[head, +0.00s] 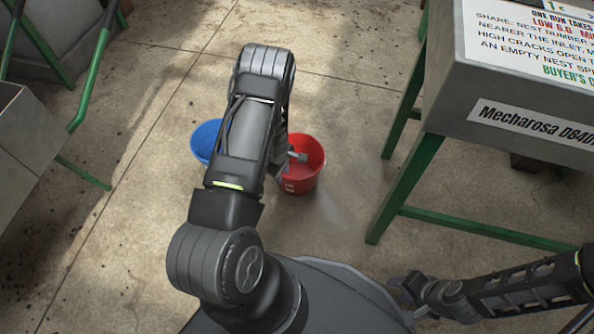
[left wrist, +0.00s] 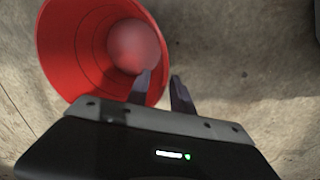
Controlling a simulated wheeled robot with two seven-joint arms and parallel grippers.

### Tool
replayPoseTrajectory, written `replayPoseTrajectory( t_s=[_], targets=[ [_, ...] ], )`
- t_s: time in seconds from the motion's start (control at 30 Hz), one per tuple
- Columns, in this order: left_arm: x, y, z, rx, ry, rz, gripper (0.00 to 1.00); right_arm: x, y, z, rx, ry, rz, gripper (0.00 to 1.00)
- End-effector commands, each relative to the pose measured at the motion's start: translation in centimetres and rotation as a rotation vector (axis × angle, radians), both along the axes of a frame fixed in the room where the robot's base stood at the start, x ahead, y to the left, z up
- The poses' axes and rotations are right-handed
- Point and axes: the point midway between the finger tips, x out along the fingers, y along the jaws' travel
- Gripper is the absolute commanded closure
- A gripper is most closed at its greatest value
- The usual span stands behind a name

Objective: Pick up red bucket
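The red bucket (head: 305,182) stands upright on the concrete floor beside a blue bucket in the head view. My left gripper (head: 290,164) is at its left rim, partly hidden by my arm. In the left wrist view the red bucket (left wrist: 75,60) fills the upper left, with a round reddish object (left wrist: 135,45) inside. My left gripper's fingers (left wrist: 163,88) are apart, one over the inside of the bucket and one outside its rim. I cannot tell whether they touch the wall. My right gripper (head: 402,294) is low at the right, empty, with its fingers apart.
The blue bucket (head: 206,141) is partly hidden behind my left arm. A grey machine (head: 500,100) on green legs stands at the right. Grey equipment with green bars (head: 92,80) is at the left. The floor beyond the buckets is clear.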

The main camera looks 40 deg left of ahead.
Motion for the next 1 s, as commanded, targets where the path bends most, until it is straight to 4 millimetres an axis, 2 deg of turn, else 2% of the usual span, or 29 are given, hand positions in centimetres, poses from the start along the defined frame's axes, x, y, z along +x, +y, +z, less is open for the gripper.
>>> replayPoseTrajectory(
  t_s=[0.27, 0.5, 0.63, 1.0],
  targets=[
    [0.0, 0.0, -0.3, 0.0, 0.0, 0.0, 0.72, 0.0, 0.0, -0.2, 0.0, -0.001, 0.0, 0.64],
    [0.3, -0.2, -3.8, 0.0, 0.002, 0.0, 0.72, 0.3, 0.0, -2.3, -0.002, -0.009, -0.004, 0.64],
    [0.5, -0.1, -5.0, 0.001, 0.001, -0.001, 0.72, 0.4, 0.1, -2.8, -0.002, -0.012, -0.007, 0.64],
    [0.6, -0.1, -5.1, 0.0, 0.0, 0.0, 0.72, 0.5, 0.1, -2.7, -0.002, -0.014, -0.006, 0.64]
  ],
)
